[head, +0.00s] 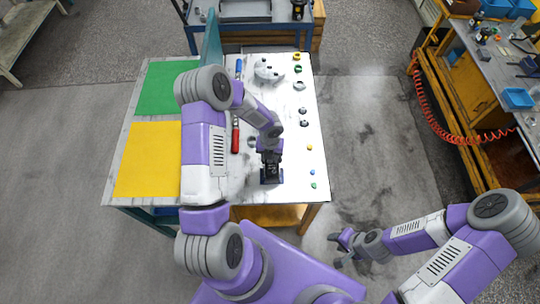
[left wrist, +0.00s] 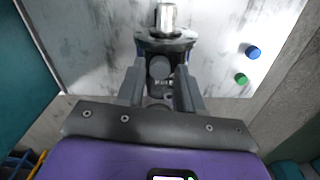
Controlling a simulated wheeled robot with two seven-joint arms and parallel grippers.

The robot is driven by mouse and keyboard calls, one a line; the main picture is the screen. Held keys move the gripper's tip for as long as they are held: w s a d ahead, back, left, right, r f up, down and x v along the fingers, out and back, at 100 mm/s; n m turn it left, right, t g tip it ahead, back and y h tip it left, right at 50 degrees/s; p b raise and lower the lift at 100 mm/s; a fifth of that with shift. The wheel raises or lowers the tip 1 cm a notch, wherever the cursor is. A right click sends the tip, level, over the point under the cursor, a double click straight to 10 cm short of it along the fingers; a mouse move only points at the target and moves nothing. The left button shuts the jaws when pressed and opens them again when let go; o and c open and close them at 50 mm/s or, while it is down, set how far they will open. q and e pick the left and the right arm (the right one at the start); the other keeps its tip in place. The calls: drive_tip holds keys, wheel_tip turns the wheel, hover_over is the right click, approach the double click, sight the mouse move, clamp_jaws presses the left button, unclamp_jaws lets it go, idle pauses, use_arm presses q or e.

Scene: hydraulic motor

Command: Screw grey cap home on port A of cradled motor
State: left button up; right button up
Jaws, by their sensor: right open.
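The dark motor (head: 271,175) sits near the front edge of the white table, partly hidden by my left gripper. In the left wrist view its silver shaft (left wrist: 166,18) and grey flange (left wrist: 165,42) show beyond the fingers. My left gripper (left wrist: 159,88) is at the motor, with its two fingers on either side of a round grey face (left wrist: 160,67). I cannot tell whether this is the grey cap or part of the motor, or whether the fingers grip it. Port A cannot be made out. My right gripper (head: 345,240) is open and empty, off the table at the lower right.
Small coloured parts line the table's right side, including a blue one (head: 312,172) and a green one (head: 313,185). A red-handled tool (head: 235,135) lies left of the motor. A pale round fixture (head: 268,71) stands at the back. Yellow (head: 147,160) and green (head: 166,88) mats are left.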

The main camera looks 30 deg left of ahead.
use_arm(q)
drive_tip(key=n+b, duration=0.4)
drive_tip(key=n, duration=0.3)
drive_tip(key=shift+f, duration=0.15)
drive_tip(key=n+b, duration=0.1)
drive_tip(key=n, duration=0.2)
drive_tip(key=shift+r, duration=0.2)
drive_tip(key=shift+c, duration=0.4)
